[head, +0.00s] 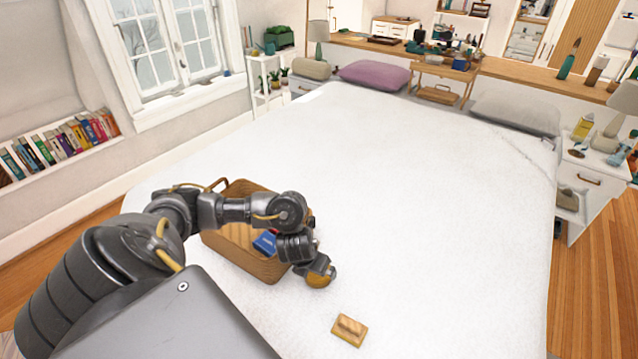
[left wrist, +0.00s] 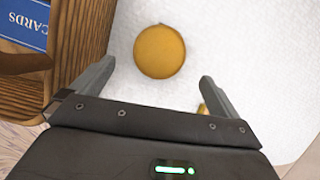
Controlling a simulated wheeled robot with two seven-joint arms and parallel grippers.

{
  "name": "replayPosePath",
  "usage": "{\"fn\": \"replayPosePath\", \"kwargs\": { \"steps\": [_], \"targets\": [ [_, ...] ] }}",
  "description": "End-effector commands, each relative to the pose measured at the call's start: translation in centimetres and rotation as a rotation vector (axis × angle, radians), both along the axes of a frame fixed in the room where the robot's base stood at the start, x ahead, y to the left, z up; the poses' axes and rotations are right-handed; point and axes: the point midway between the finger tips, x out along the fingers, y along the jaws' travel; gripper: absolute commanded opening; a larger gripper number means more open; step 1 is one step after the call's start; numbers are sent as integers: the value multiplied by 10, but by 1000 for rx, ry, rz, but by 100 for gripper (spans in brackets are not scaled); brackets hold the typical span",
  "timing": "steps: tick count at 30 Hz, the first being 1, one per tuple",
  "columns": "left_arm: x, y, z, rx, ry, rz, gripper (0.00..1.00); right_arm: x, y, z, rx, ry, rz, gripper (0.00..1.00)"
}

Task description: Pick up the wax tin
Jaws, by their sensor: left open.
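A round, flat, orange-yellow tin, which looks like the wax tin (head: 319,281), lies on the white bed (head: 440,220). In the left wrist view the tin (left wrist: 160,52) shows whole as a plain disc, just beyond and between the fingertips. My left gripper (left wrist: 157,72) is open, with one finger to each side and nothing between them. In the head view my left gripper (head: 322,268) is above the tin and hides part of it. My right gripper is in neither view.
A wooden basket (head: 262,267) stands close left of the tin, with a blue card box (head: 265,242) inside; the basket wall (left wrist: 85,40) is near my left finger. A small wooden block with a raised grip (head: 349,330) lies nearer me. The bed beyond is clear up to the pillows (head: 373,74).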

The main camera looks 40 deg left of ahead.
Motion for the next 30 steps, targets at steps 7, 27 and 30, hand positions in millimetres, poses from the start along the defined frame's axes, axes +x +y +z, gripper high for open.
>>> {"fn": "replayPosePath", "kwargs": {
  "steps": [7,27,30],
  "targets": [
    [8,1,-18,0,-1,-2,100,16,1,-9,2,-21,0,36],
    [26,7,-66,0,-1,-4,100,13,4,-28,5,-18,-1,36],
    [26,7,-66,0,-1,-4,100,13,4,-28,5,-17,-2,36]
  ]
}}
